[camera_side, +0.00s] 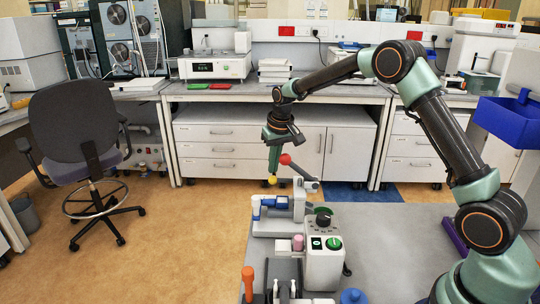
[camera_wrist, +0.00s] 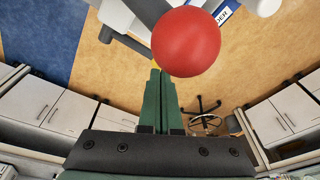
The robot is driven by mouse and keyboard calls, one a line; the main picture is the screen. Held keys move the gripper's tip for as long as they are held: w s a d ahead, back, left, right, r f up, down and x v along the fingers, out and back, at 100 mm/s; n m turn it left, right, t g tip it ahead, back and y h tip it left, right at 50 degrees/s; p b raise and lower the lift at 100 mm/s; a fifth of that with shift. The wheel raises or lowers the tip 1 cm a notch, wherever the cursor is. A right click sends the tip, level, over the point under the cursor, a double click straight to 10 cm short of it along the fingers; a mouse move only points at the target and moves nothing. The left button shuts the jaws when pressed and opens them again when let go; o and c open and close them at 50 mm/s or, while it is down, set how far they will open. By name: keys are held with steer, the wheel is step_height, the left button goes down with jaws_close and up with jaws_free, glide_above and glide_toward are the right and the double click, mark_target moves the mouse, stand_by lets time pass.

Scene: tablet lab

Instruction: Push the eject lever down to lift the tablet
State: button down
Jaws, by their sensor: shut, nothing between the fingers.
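The eject lever (camera_side: 305,175) is a grey arm with a red ball knob (camera_side: 285,159) on its upper end, raised and slanting up to the left. The red knob looms large in the wrist view (camera_wrist: 186,41), just beyond my fingertips. My gripper (camera_side: 272,173) points down with its green fingers closed and empty. It also shows in the wrist view (camera_wrist: 157,74). In the side view its fingertips are left of the red knob and lower than it. I cannot tell whether they touch the lever. I cannot make out the tablet in either view.
The white press (camera_side: 323,262) has a black knob and green controls. A blue-and-white device (camera_side: 270,203) stands left of the lever. An orange-handled tool (camera_side: 248,283) stands in front.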

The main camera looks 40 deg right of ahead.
steer(key=shift+r, duration=0.25)
steer(key=shift+r, duration=0.55)
steer(key=shift+r, duration=0.1)
steer(key=shift+r, duration=0.55)
steer(key=shift+r, duration=2.5)
